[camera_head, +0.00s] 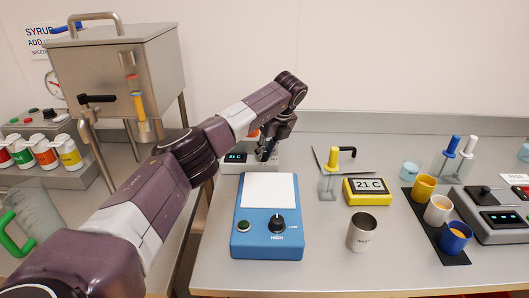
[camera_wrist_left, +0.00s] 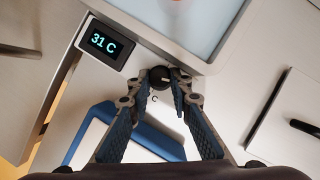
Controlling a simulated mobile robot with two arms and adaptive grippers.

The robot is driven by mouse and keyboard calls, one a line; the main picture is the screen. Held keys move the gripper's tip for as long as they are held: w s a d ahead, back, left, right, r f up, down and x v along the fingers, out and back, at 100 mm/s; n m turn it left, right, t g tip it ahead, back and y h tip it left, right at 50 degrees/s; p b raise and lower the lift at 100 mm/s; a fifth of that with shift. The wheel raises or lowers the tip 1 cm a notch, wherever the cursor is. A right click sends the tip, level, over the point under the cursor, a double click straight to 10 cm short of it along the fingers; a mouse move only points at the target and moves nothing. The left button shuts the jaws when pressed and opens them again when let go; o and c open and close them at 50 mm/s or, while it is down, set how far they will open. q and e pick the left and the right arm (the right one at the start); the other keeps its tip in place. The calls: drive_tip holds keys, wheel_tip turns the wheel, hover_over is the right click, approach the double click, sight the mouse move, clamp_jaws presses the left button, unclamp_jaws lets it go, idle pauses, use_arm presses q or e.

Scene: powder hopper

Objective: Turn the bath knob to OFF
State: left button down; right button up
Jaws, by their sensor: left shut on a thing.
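The bath knob (camera_wrist_left: 160,78) is a small round black dial with a light pointer mark, on the front of the water bath (camera_wrist_left: 185,62). In the left wrist view, the fingertips of my left gripper (camera_wrist_left: 162,82) are on both sides of it, shut on it. The bath's dark display (camera_wrist_left: 103,42) reads 31 C. In the head view, my left gripper (camera_head: 268,152) reaches down to the bath (camera_head: 262,167), hiding the knob and part of the bath. The knob's setting marks cannot be read. My right gripper is not in view.
A blue device (camera_head: 240,245) with a white top and its own black knob stands in front of the bath. A steel hopper (camera_head: 115,70) stands left.

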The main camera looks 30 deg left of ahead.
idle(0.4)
use_arm(q)
drive_tip(key=c, duration=1.7)
unclamp_jaws()
drive_tip(key=shift+c, duration=0.2)
drive_tip(key=v, duration=0.8)
drive_tip(key=shift+r, duration=0.1)
